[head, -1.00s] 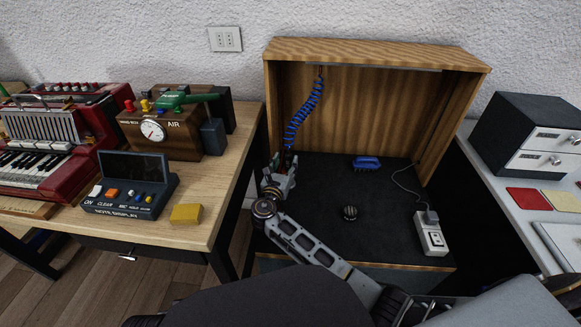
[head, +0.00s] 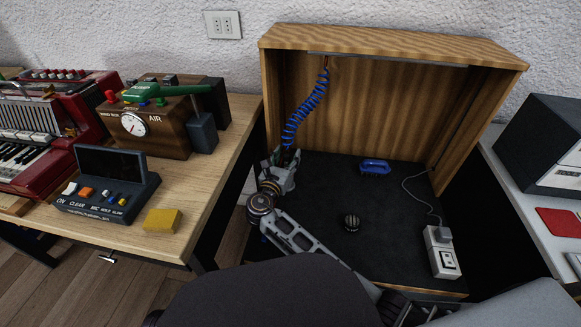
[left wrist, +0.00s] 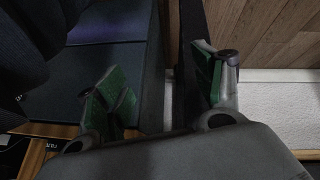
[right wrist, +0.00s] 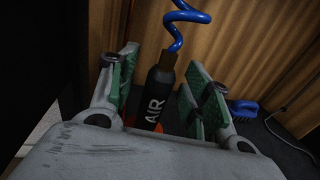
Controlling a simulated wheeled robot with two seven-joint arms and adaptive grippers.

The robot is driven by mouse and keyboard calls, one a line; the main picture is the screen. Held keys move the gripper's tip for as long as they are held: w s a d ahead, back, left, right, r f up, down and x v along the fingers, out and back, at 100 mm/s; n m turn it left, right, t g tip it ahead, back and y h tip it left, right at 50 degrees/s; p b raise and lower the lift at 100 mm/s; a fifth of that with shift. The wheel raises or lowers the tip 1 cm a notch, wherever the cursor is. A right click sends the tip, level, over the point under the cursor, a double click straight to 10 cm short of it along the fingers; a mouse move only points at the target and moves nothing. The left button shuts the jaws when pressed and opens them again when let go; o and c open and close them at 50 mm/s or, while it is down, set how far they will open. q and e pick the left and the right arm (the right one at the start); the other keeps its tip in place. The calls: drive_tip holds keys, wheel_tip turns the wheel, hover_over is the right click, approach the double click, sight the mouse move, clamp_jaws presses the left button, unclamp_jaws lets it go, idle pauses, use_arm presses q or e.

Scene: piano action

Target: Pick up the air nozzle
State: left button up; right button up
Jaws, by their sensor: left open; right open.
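The air nozzle is a black cylinder lettered AIR (right wrist: 157,95) with a brown neck, hanging from a blue coiled hose (right wrist: 182,18) in the right wrist view. Orange shows at its lower part. In the head view the blue coil (head: 303,112) runs down from the wooden hood to my right gripper (head: 284,160), which hides most of the nozzle. My right gripper (right wrist: 160,78) is open, its green-padded fingers on either side of the nozzle, with a gap at the left finger. My left gripper (left wrist: 160,85) is open and empty; the head view does not show it.
On the left table are a gauge box (head: 150,125), a display unit (head: 108,185) and a yellow block (head: 162,220).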

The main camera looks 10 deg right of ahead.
drive_tip(key=shift+r, duration=0.1)
idle(0.4)
clamp_jaws()
